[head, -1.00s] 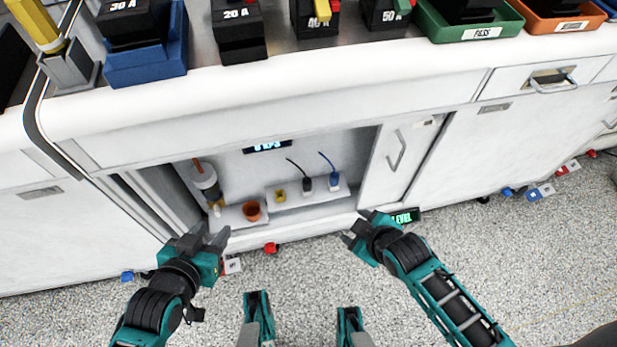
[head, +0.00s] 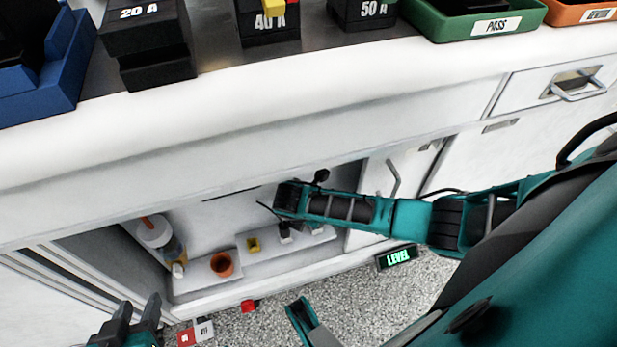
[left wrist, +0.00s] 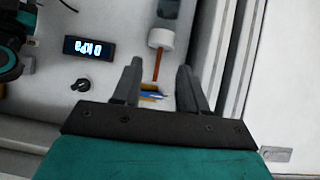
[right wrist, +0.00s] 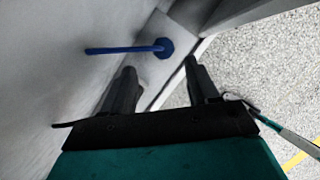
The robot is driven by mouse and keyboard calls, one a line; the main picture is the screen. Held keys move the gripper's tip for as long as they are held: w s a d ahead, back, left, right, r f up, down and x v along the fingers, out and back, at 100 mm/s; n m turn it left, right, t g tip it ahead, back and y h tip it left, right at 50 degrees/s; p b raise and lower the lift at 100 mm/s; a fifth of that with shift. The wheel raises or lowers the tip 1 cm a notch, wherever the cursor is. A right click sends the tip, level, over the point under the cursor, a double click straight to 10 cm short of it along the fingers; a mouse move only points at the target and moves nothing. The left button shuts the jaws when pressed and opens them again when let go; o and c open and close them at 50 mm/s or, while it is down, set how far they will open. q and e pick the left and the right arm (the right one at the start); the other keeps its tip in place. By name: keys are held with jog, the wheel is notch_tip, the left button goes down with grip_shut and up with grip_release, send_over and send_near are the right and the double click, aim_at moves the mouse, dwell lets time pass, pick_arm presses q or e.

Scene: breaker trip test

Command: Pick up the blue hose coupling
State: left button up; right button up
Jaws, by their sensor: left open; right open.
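The blue hose coupling (right wrist: 164,48) shows in the right wrist view on a pale ledge, with a blue hose running left from it. My right gripper (right wrist: 161,78) is open and empty, its fingertips just short of the coupling, which lies ahead of the gap between them. In the head view my right arm reaches into the cabinet and largely hides the coupling; the right fingers cannot be made out there. My left gripper (head: 139,304) is open and empty, low in front of the cabinet. The left wrist view also shows it (left wrist: 158,75), facing a bottle.
A white bottle (head: 152,232) stands at the left. The counter edge (head: 240,95) overhangs the cabinet. A LEVEL display (head: 397,257) sits at the front.

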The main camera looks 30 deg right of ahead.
jog(key=b+x, duration=0.1)
jog(key=x, duration=0.1)
jog(key=b+x, duration=0.1)
jog(key=x, duration=0.1)
jog(key=b+x, duration=0.1)
jog(key=x, duration=0.1)
jog(key=shift+s+d+f+b, duration=0.15)
jog(key=shift+s+d+b, duration=0.1)
jog(key=shift+b, duration=0.15)
jog(key=shift+w+f, duration=0.1)
jog(key=shift+f, duration=0.1)
jog(key=shift+r, duration=0.1)
jog(key=shift+c, duration=0.2)
jog(key=c, duration=1)
pick_arm(q)
jog(key=shift+w+d+f+h, duration=0.1)
jog(key=shift+d+f+h, duration=0.15)
jog(key=shift+f, duration=0.25)
jog(key=shift+w+d+f+h, duration=0.1)
jog(key=shift+d+f+h, duration=0.05)
jog(key=shift+d+f, duration=0.3)
jog(key=shift+a, duration=0.1)
